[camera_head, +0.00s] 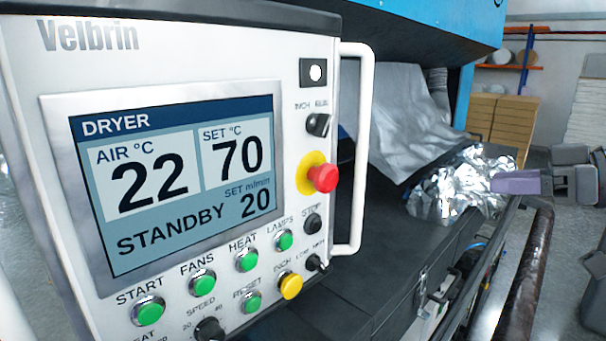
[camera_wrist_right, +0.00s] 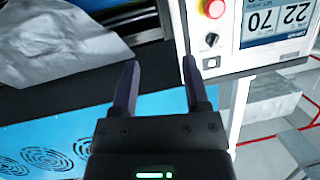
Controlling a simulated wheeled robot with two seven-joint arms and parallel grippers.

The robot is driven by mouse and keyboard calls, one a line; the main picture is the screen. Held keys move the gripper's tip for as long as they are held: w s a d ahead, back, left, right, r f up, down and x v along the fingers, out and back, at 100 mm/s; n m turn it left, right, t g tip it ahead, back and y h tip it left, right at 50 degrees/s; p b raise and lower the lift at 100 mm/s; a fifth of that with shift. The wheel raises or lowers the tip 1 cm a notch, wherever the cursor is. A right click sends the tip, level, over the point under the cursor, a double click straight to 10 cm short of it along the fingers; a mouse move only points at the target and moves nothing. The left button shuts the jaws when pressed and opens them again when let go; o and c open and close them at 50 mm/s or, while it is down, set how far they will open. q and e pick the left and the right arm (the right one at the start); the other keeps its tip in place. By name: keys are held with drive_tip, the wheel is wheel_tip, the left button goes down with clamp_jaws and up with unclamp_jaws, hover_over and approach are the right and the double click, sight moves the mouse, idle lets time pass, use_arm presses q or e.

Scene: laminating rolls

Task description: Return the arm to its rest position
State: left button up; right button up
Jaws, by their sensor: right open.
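My right gripper (camera_head: 497,182) shows at the right of the head view, its purple-grey fingers pointing left beside a crumpled heap of silver foil (camera_head: 447,196). The fingers overlap the foil's right edge in the picture; I cannot tell whether they touch it. In the right wrist view the two dark fingers of this gripper (camera_wrist_right: 160,63) stand apart with nothing between them. The control panel (camera_head: 215,50) fills the left of the head view. It also shows upside down in the wrist view (camera_wrist_right: 222,55). My left gripper is in neither view.
The panel has a red stop button (camera_head: 322,178) and a white handle (camera_head: 356,235). A grey sheet (camera_head: 400,120) hangs down to the black machine deck (camera_head: 385,265). Cardboard boxes (camera_head: 512,120) stand at the back right. Open floor (camera_head: 565,270) lies at the right.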

drive_tip(key=s+a+f+m+g+h, duration=0.1)
drive_tip(key=a+f+g+h, duration=0.15)
drive_tip(key=f, duration=0.75)
drive_tip(key=s+a+f+m+g+h, duration=0.15)
drive_tip(key=a+f, duration=0.25)
drive_tip(key=f, duration=0.6)
drive_tip(key=s+a+f+g+h, duration=0.1)
drive_tip(key=s+a+f+h, duration=0.15)
drive_tip(key=f, duration=0.75)
drive_tip(key=s+a+f+m+g+h, duration=0.1)
drive_tip(key=s+a+f+m+h, duration=0.2)
drive_tip(key=s, duration=0.5)
drive_tip(key=s+a+f+m+h, duration=0.1)
drive_tip(key=s+a+f, duration=0.3)
drive_tip(key=s, duration=0.5)
wheel_tip(320, 180, down, 34)
drive_tip(key=s+d+g+b, duration=0.2)
drive_tip(key=s+b, duration=0.1)
drive_tip(key=b, duration=1)
drive_tip(key=s+d+f+b, duration=0.1)
drive_tip(key=s+f+b, duration=0.3)
drive_tip(key=f, duration=0.5)
drive_tip(key=s+d+f+g+b, duration=0.1)
drive_tip(key=s+f+b, duration=0.4)
drive_tip(key=s+f, duration=0.4)
drive_tip(key=shift+d+f+n+h, duration=0.35)
drive_tip(key=shift+d+f+h, duration=0.05)
drive_tip(key=shift+f+h, duration=0.05)
